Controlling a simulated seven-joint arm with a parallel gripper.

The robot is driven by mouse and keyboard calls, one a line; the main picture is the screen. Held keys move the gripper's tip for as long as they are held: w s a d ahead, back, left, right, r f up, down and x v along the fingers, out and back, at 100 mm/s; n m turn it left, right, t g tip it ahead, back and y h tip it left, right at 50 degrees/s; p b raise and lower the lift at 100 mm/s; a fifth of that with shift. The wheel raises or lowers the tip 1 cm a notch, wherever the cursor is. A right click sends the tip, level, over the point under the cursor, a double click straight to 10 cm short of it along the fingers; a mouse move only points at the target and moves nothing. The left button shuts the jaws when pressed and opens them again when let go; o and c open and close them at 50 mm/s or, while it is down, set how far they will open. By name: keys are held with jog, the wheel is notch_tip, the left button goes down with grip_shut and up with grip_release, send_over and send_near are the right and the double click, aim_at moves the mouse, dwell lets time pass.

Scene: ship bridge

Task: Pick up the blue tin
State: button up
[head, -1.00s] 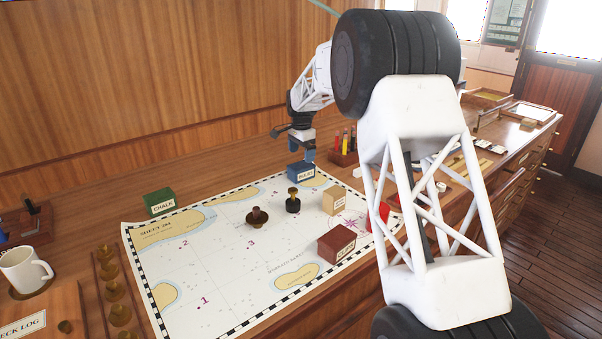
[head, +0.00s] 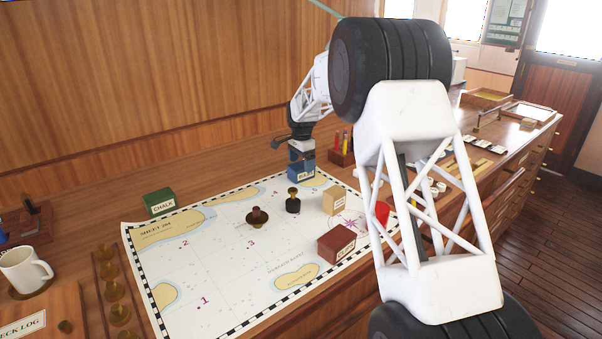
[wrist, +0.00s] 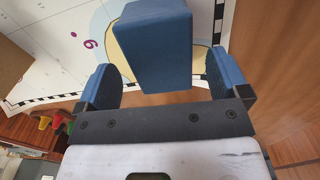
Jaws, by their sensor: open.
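In the wrist view the blue tin (wrist: 154,45) sits between the two blue fingers, with a visible gap on each side. My gripper (head: 300,160) is directly above and around the tin in the head view. My gripper (wrist: 162,85) is open, one finger on each side of the tin. The gripper partly hides the tin's top in the head view.
The chart (head: 220,270) lies on the wooden counter. On it are a black stamp (head: 293,202), a brown stamp (head: 257,216), a tan box (head: 335,202) and a dark red box (head: 337,245). A pencil rack (head: 341,156) stands right of the tin; a green chalk box (head: 159,202) is left.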

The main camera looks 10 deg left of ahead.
aim_at(301, 165)
jog(key=shift+f, duration=2)
jog(key=shift+c, duration=0.4)
jog(key=c, duration=1)
jog(key=shift+c, duration=0.2)
jog(key=shift+r, duration=0.15)
jog(key=shift+r, duration=4.9)
